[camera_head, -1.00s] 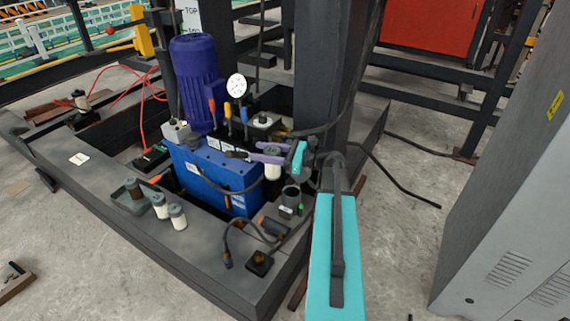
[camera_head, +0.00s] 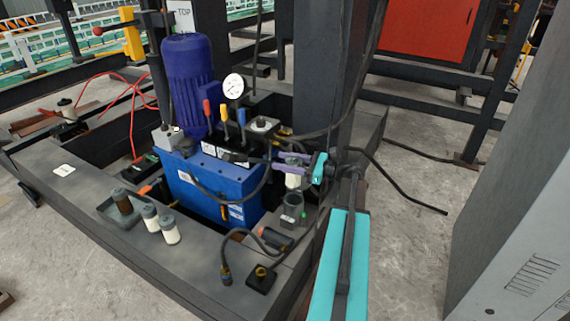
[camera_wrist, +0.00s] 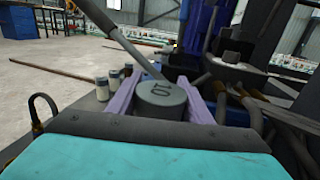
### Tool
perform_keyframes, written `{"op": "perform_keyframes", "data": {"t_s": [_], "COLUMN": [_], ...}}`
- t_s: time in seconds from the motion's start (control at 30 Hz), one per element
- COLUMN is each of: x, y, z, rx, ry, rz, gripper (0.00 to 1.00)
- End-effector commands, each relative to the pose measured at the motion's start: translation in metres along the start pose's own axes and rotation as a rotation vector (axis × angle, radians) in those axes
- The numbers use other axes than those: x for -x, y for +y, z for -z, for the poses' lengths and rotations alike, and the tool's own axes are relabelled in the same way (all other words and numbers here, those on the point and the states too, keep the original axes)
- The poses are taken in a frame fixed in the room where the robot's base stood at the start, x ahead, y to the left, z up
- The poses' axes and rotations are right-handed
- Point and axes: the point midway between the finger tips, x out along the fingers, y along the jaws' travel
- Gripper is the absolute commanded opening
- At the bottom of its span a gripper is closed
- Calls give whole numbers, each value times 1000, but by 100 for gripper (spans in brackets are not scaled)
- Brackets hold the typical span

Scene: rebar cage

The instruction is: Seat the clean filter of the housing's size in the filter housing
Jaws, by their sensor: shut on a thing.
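My gripper (camera_head: 290,159) has purple fingers and is shut on a white filter (camera_head: 293,180) with a grey cap. In the wrist view the cap (camera_wrist: 162,98) sits between the two fingers and bears a mark that looks like an upside-down "10". The filter looks upright. The filter housing (camera_head: 291,212), a dark grey cup, stands just below it in the head view; the filter's lower end appears close above its rim, and whether they touch cannot be told. Two white filters, (camera_head: 150,216) and (camera_head: 169,230), stand on the frame at left. A brown filter (camera_head: 122,201) stands in a tray.
The blue tank (camera_head: 208,182) with its purple motor (camera_head: 190,85), coloured levers and gauge (camera_head: 233,87) is left of my gripper. Hoses curve around the housing. A dark column (camera_head: 322,80) rises close behind. A grey cabinet (camera_head: 515,200) stands at right, with open floor before it.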

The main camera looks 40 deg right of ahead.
Motion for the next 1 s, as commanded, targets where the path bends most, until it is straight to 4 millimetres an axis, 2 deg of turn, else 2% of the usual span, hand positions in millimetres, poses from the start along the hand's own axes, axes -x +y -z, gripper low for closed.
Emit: {"op": "perform_keyframes", "data": {"t_s": [0.53,1.0], "x": [6,5], "y": [-3,-3], "z": [-3,32], "rx": [2,1], "ry": [-2,-2], "rz": [8,6], "gripper": [13,13]}}
